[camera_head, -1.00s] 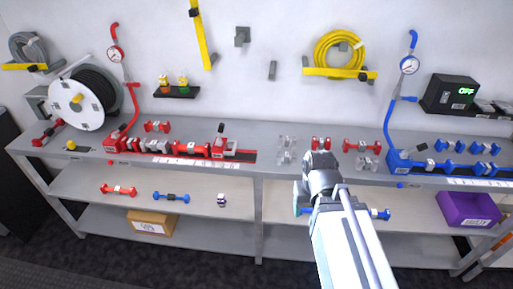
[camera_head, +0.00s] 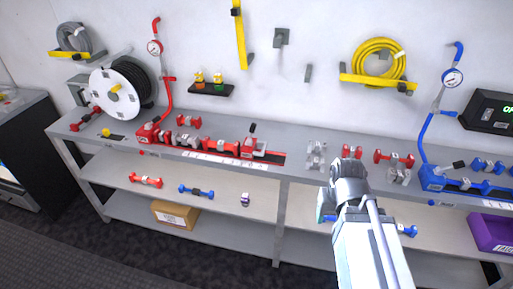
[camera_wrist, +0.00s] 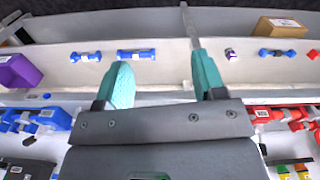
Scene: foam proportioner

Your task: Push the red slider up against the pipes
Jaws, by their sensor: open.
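The red slider (camera_head: 252,150) is a red block with a black lever standing up. It sits on the red track on the bench top, left of the middle. Red pipe pieces (camera_head: 215,145) lie in a row to its left, and I cannot tell the exact gap. My gripper (camera_head: 326,208) is in front of the bench's edge, right of and lower than the slider, partly hidden by my arm. In the wrist view my gripper (camera_wrist: 163,75) has its two teal fingers apart with nothing between them. The slider is not clearly visible there.
Clear fittings (camera_head: 316,155) and loose red pipe pieces (camera_head: 394,160) lie right of the slider. A blue assembly (camera_head: 470,180) is at the far right. The lower shelf (camera_head: 222,180) holds loose pipes. A purple bin (camera_head: 492,233) stands at the lower right.

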